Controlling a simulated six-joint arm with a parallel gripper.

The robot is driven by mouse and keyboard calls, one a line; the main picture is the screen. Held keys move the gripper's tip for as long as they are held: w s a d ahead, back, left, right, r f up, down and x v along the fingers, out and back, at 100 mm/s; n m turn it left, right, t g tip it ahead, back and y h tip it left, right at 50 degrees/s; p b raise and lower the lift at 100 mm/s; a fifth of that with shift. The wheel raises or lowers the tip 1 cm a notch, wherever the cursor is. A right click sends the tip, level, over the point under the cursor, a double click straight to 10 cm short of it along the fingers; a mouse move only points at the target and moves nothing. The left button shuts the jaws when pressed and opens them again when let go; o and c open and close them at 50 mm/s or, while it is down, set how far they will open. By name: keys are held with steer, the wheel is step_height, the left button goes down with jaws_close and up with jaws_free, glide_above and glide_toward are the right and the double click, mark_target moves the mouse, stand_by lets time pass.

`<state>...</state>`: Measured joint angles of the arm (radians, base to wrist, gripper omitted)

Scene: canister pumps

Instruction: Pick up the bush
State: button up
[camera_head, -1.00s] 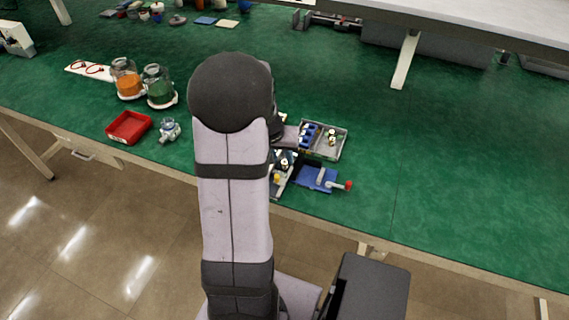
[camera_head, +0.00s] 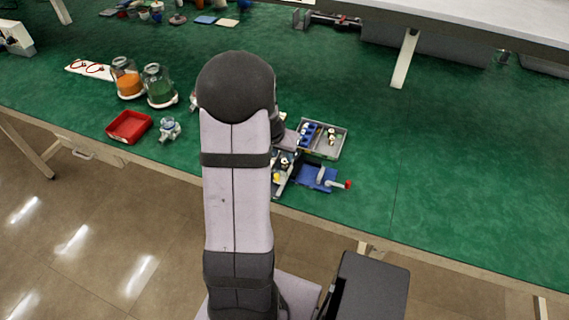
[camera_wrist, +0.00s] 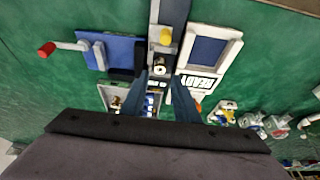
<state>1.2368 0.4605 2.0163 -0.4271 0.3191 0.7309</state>
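My gripper (camera_wrist: 161,80) shows in the wrist view as two dark blue fingers, apart with nothing held between them. Just past the fingertips, a small round black-and-white part (camera_wrist: 160,68) sits on a dark rail fixture (camera_wrist: 170,12). A yellow piece (camera_wrist: 166,36) is farther along the rail. A grey tray (camera_wrist: 106,90) with small brass, white and blue parts lies partly behind the fingers; it also shows in the head view (camera_head: 342,148). I cannot tell which small part is the bush. In the head view my arm hides most of the gripper.
A blue fixture with a red-knobbed crank (camera_wrist: 47,50) stands beside the rail. A framed blue panel (camera_wrist: 208,50) and a READY sign (camera_wrist: 199,86) are on its other side. A red bin (camera_head: 128,127) and jars (camera_head: 158,86) stand left. The right bench (camera_head: 470,190) is clear.

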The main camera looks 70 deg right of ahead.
mark_target(284, 162)
steer(key=x, duration=0.4)
steer(key=shift+s+f, duration=0.1)
steer(key=shift+f, duration=0.35)
steer(key=shift+a, duration=0.15)
steer(key=shift+f, duration=0.1)
